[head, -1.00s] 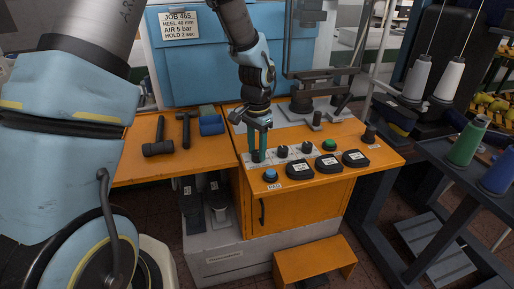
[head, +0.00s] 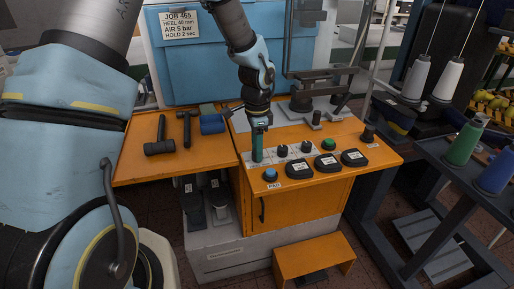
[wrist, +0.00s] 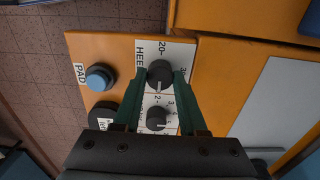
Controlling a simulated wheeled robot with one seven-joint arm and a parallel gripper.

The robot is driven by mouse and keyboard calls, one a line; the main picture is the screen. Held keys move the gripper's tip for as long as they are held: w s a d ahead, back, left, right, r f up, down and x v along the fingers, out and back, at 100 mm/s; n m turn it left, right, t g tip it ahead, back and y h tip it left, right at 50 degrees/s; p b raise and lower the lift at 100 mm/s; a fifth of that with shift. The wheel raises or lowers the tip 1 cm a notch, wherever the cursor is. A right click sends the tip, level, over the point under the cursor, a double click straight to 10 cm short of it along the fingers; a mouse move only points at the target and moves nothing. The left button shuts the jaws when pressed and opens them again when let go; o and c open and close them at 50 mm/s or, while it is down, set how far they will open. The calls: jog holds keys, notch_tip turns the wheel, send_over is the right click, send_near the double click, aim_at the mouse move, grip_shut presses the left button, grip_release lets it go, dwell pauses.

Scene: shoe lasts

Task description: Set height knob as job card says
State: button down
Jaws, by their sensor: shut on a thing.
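The job card (head: 180,23) on the blue panel reads JOB 465, HEEL 40 mm, AIR 5 bar, HOLD 2 sec. My gripper (head: 257,158) points down at the left end of the knob row. In the wrist view the fingertips (wrist: 163,76) are shut on the sides of a black height knob (wrist: 160,74) beside the partly covered HEEL label (wrist: 140,58). Its white pointer line faces down the picture, toward my gripper. A "20" shows above the knob; the other scale marks are partly hidden, so the exact setting cannot be read.
A second black knob (wrist: 157,119) sits close by, between the fingers' bases. In the head view are further knobs (head: 282,151), a blue PAD button (head: 270,174), a green button (head: 328,144) and black labelled pads (head: 327,163). Hammers (head: 160,140) lie left on the orange bench.

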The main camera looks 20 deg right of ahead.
jog(key=shift+c, duration=2.3)
grip_release()
notch_tip(320, 180, up, 11)
jog(key=b, duration=0.2)
jog(key=shift+f, duration=0.1)
jog(key=s+a+n, duration=0.2)
jog(key=a+n, duration=0.7)
jog(key=a, duration=0.6)
jog(key=s+a+n+t, duration=0.1)
jog(key=s+a+n, duration=0.1)
jog(key=a+n, duration=0.7)
jog(key=a, duration=0.6)
jog(key=shift+a+f+n+t, duration=0.25)
jog(key=shift+n+t, duration=0.05)
